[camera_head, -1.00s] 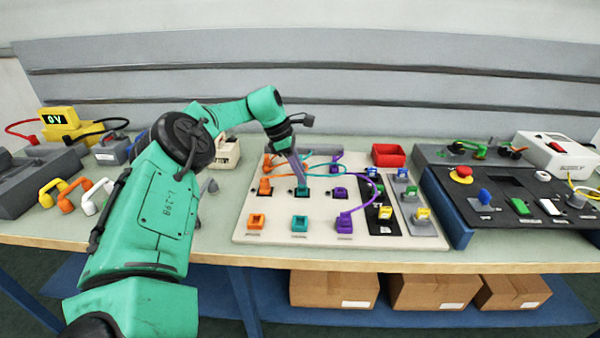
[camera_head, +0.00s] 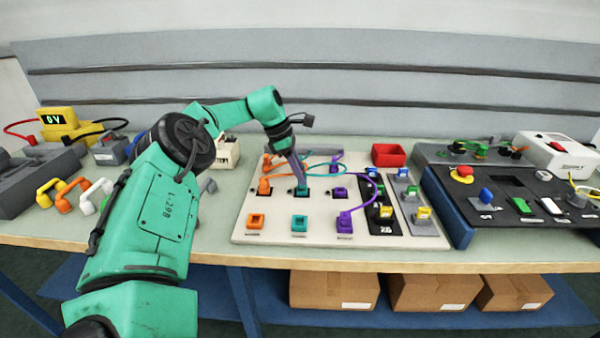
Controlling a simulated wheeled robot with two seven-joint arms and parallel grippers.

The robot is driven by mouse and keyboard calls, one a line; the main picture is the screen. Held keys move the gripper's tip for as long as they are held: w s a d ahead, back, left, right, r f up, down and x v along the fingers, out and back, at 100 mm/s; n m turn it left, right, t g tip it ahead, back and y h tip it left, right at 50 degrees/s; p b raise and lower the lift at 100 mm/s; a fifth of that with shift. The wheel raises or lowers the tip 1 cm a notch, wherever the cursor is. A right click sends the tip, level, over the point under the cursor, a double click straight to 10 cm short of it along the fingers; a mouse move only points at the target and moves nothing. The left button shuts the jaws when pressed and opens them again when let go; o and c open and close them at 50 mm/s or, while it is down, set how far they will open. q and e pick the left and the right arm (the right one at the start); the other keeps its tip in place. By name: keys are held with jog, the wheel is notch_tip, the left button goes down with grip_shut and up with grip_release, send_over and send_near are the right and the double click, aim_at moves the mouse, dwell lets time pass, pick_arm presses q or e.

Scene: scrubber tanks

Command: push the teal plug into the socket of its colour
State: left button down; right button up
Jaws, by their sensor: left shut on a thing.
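The white socket board (camera_head: 270,237) lies on the bench with orange, teal and purple sockets in rows. My left gripper (camera_head: 300,183) points down over the middle row and is shut on the teal plug (camera_head: 302,190). The plug is at the middle teal socket, which it and the fingers mostly hide; I cannot tell how deep it sits. A teal cable (camera_head: 322,170) curves behind the gripper. The front teal socket (camera_head: 299,223) is empty. My right gripper is not in view.
An orange plug (camera_head: 264,185) and a purple plug (camera_head: 344,220) with cables stand on the board either side. A red bin (camera_head: 388,154) is behind, switch panels (camera_head: 415,205) are at right. Coloured handles (camera_head: 75,195) lie at left.

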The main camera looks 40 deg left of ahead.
pick_arm(q)
jog(key=shift+f+b, duration=0.55)
jog(key=shift+f, duration=0.2)
jog(key=shift+s+f, duration=0.1)
jog(key=shift+f, duration=0.15)
jog(key=shift+c, duration=0.4)
grip_release()
jog(key=shift+r, duration=0.1)
notch_tip(320, 180, up, 9)
jog(key=p, duration=0.6)
jog(key=shift+f, duration=0.3)
